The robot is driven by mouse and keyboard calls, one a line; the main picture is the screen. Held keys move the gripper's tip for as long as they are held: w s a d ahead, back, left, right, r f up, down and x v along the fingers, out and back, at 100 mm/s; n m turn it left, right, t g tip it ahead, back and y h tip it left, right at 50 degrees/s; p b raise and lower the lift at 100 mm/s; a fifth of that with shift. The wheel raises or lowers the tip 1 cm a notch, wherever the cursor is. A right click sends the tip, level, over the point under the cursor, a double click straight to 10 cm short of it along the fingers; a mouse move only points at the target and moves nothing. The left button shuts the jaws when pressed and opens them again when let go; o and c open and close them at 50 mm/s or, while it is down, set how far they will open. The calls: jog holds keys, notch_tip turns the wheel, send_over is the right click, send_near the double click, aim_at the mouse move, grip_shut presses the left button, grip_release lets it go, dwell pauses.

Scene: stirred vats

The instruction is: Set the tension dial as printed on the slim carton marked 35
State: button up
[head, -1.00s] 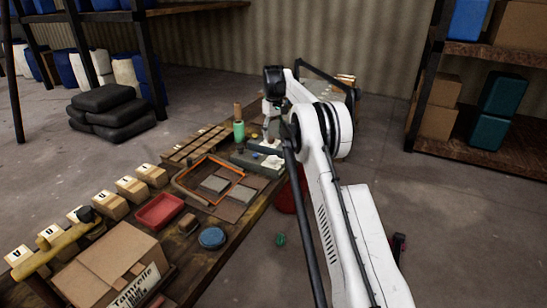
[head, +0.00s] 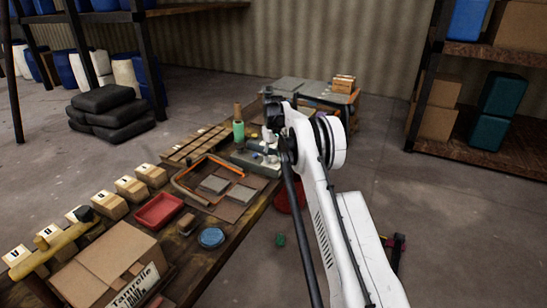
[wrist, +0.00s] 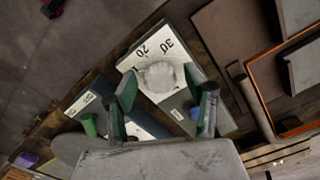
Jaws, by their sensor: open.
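The tension dial, a pale round knob (wrist: 160,76), sits on a white plate printed 20 and 30 in the wrist view. Part of the scale is hidden. My gripper (wrist: 161,82) is open, its two green-and-dark fingers on either side of the knob. I cannot tell whether they touch it. In the head view my gripper is low over the grey dial unit (head: 243,158), mostly hidden by my arm. Several small cartons with white labels, one of them here (head: 131,188), stand along the bench; I cannot read a 35 on any.
Beside the unit are an orange-edged frame (head: 224,160) and a green cylinder (head: 239,131). A second table (head: 300,88) stands behind.

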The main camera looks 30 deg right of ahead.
jog(key=c, duration=1.1)
jog(key=shift+c, duration=0.2)
jog(key=shift+m, duration=0.3)
jog(key=m+b, duration=0.2)
jog(key=m, duration=0.7)
jog(key=shift+a+b, duration=0.1)
jog(key=shift+b, duration=0.3)
jog(key=o, duration=1.1)
